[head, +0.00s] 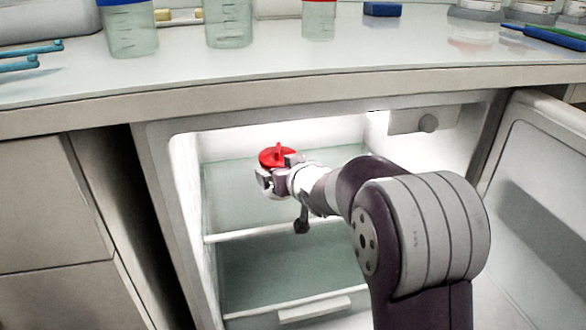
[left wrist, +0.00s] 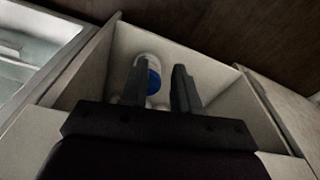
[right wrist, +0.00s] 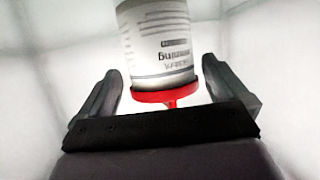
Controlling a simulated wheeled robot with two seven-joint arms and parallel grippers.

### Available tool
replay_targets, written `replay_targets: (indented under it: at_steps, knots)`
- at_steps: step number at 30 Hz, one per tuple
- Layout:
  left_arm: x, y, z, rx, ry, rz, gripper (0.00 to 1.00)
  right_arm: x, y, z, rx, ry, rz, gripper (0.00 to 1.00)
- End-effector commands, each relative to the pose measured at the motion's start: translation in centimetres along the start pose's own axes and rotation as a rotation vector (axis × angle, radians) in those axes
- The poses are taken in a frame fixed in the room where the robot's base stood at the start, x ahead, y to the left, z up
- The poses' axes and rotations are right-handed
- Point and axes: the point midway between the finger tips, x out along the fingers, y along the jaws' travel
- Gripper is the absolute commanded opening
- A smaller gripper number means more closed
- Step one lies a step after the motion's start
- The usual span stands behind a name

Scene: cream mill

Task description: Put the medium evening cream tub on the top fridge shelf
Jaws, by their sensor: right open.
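The evening cream tub (right wrist: 158,40) is white with printed text and a red knobbed lid. In the head view its red lid (head: 274,156) shows inside the open fridge, above the glass top shelf (head: 226,192); my right gripper hides the body, so its contact with the shelf is unclear. My right gripper (head: 277,181) is at the tub; in the right wrist view its fingers (right wrist: 172,90) are spread, with gaps on both sides of the lid. My left gripper (left wrist: 160,80) is open and empty above a pale open drawer or bin, out of the head view.
The fridge door (head: 545,190) stands open at the right. A lower shelf (head: 270,275) is clear. The counter (head: 240,60) above holds a blue-lidded beaker (head: 129,32), a red-lidded one (head: 319,20) and other items. A blue-topped white container (left wrist: 152,72) lies below my left gripper.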

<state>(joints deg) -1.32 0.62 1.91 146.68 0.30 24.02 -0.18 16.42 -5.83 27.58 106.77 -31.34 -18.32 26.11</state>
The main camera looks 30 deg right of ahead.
Motion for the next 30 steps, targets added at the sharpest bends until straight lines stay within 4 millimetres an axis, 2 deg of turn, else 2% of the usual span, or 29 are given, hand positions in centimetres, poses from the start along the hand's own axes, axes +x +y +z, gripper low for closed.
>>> replay_targets:
  at_steps: [1,9,13,17,18,20,23,24,25,27,30]
  knots:
    - [-1.4,0.0,-0.2,0.000,0.000,0.000,0.30,-1.4,0.0,-0.8,0.001,0.000,0.001,1.00]
    - [-4.6,0.0,-0.6,0.000,0.000,0.000,0.30,-7.0,0.0,-0.6,0.001,-0.001,0.001,1.00]
    - [-5.2,0.0,-0.6,0.000,0.000,0.000,0.30,-8.2,0.0,-0.3,-0.001,-0.001,0.001,1.00]
    - [-5.1,0.0,-0.6,0.000,0.000,0.000,0.30,-8.5,0.0,0.0,0.000,-0.003,0.000,1.00]
    - [-5.1,0.0,-0.6,0.000,0.000,0.000,0.30,-8.4,-0.2,0.6,0.000,-0.026,0.003,1.00]
    - [-5.0,0.0,-0.6,0.000,0.000,0.000,0.30,-8.4,-1.0,3.2,-0.003,-0.136,0.014,1.00]
    - [-5.0,0.0,-0.6,0.000,0.000,0.000,0.30,-10.4,-3.8,10.9,-0.032,-0.482,0.016,1.00]
    - [-5.0,0.0,-0.6,0.000,0.000,0.000,0.30,-11.9,-5.0,13.8,-0.050,-0.620,0.003,1.00]
    - [-5.0,0.0,-0.6,0.000,0.000,0.000,0.30,-13.2,-5.8,15.7,-0.063,-0.716,-0.011,1.00]
    - [-5.0,0.0,-0.6,0.000,0.000,0.000,0.30,-16.2,-7.3,19.0,-0.089,-0.899,-0.046,1.00]
    - [-5.0,0.0,-0.6,0.000,0.000,0.000,0.30,-18.8,-8.5,21.1,-0.108,-1.040,-0.082,1.00]
